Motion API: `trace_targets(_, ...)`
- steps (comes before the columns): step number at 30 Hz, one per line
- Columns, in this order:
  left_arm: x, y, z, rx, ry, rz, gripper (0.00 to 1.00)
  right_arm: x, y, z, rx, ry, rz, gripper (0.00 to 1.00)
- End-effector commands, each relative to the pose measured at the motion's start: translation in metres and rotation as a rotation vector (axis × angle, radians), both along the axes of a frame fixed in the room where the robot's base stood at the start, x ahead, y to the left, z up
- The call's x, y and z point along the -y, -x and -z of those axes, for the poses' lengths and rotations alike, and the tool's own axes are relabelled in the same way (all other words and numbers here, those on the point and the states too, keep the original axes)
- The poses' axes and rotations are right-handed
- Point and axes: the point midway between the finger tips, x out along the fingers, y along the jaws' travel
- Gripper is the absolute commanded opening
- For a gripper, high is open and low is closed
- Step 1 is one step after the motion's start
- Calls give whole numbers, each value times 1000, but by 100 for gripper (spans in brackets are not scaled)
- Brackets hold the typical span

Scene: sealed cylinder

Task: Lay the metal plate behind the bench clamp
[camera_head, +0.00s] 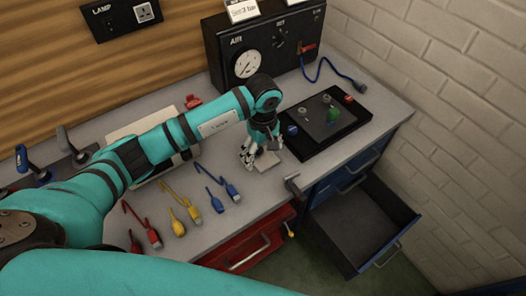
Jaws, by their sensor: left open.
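A small pale grey flat piece, which looks like the metal plate (267,163), lies on the bench top near its front edge. My left gripper (249,160) points down just over and beside it, its fingers apart. The fingers hide part of the piece, and I cannot tell whether they touch it. A dark grey fitting on the front edge of the bench, which looks like the bench clamp (292,186), stands to the right of and nearer than the plate. My right gripper is not in view.
A black panel (350,125) with knobs and a green part lies right of the gripper. The air gauge box (219,62) stands behind. Red, yellow and blue cables (187,204) lie to the left. An open drawer (356,221) juts out at the right.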

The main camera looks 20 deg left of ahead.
Motion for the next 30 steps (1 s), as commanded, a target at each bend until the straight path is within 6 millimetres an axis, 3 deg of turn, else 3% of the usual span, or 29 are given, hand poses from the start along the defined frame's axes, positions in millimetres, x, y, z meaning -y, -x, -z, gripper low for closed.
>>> trace_targets(15, 0, -2, -98, 6, -1, 0, 87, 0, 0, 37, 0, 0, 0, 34)
trace_targets(21, 0, -1, -113, 3, 0, 0, 87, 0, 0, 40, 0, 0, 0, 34)
trace_targets(30, 0, -1, -114, 3, 0, 0, 87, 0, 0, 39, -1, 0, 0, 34)
